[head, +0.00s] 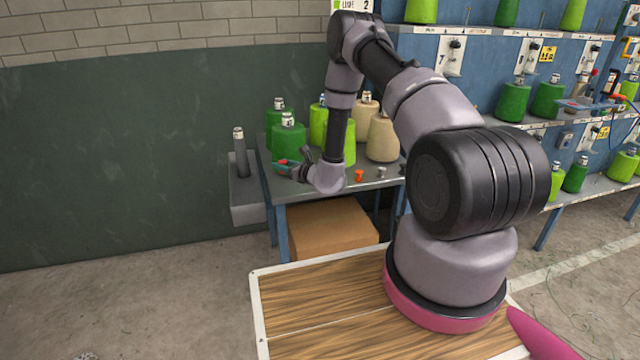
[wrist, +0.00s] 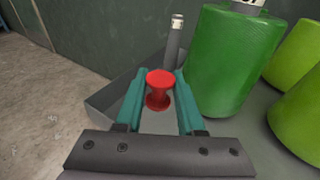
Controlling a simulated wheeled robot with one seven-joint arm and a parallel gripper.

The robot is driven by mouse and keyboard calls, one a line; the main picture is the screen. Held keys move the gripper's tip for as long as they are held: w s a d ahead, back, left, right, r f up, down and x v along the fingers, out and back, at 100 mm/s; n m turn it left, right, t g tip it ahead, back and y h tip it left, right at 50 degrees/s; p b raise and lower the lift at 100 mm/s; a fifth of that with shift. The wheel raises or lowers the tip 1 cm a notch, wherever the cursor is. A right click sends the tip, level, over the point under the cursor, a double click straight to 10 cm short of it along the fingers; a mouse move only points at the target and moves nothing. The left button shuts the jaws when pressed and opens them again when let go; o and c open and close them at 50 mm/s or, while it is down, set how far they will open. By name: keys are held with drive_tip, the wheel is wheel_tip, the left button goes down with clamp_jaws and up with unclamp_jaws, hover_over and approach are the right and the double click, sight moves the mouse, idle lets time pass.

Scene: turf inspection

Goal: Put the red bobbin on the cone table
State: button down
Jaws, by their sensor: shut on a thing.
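The red bobbin (wrist: 159,88) is between the two teal fingers of my gripper (wrist: 159,98) in the wrist view. My gripper is shut on it and holds it upright. In the head view my gripper (head: 286,166) is over the left part of the grey cone table (head: 286,190), in front of the green cones; a bit of the red bobbin (head: 282,161) shows at the fingers. I cannot tell how high the bobbin is above the tabletop.
A dark green cone (wrist: 232,62) stands close right of the fingers, with lime cones (wrist: 300,110) beyond. An orange bobbin (head: 359,175) and a grey one (head: 381,171) are on the table's right part. A grey box with a post (head: 240,160) stands left of the table.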

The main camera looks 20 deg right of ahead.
sight(285, 191)
wheel_tip(285, 191, down, 8)
drive_tip(key=shift+d+f, duration=0.1)
idle(0.4)
drive_tip(key=c, duration=0.5)
unclamp_jaws()
drive_tip(key=shift+f, duration=0.15)
